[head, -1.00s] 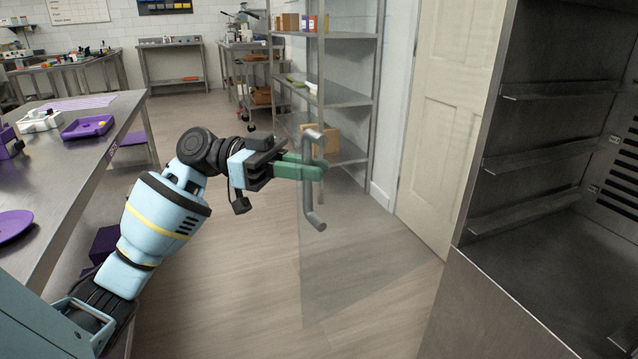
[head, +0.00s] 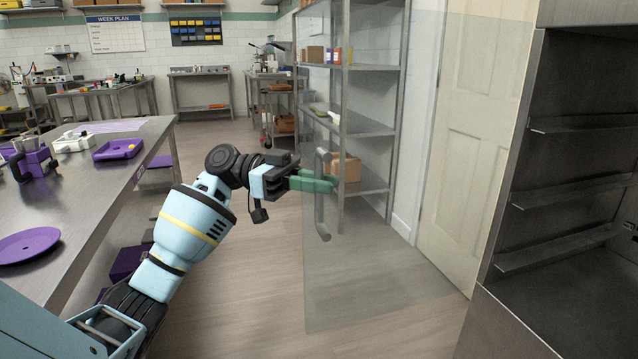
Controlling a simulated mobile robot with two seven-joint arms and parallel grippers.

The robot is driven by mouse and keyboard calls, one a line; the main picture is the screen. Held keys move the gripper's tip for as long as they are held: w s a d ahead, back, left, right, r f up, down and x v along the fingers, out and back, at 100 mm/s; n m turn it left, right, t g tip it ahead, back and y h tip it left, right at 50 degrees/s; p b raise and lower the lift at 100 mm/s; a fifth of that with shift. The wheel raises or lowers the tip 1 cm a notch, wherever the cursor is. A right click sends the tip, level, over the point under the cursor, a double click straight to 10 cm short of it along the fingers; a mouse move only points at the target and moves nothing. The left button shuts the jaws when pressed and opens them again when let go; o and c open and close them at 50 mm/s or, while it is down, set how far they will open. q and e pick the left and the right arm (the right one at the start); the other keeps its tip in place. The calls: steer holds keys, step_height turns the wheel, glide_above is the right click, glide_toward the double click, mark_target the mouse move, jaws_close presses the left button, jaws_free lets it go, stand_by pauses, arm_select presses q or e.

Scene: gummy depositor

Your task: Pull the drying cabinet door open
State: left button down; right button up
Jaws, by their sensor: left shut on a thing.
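The drying cabinet (head: 500,235) stands at the right with its dark inside and shelf rails showing. Its clear door (head: 370,290) stands swung open, away from the cabinet, over the floor in the middle of the view. A grey bar handle (head: 320,205) is on the door's left edge. My left gripper (head: 325,184) has green fingers, and they are shut on the handle. My right gripper is not in view.
A steel table (head: 110,180) with purple trays runs along the left. A metal shelf rack (head: 372,126) with boxes shows behind the clear door. A cream door (head: 470,150) is beside the cabinet. Floor (head: 240,300) between table and cabinet is clear.

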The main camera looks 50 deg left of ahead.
arm_select(q)
steer(key=c, duration=1.5)
jaws_free()
steer(key=shift+v, duration=3.85)
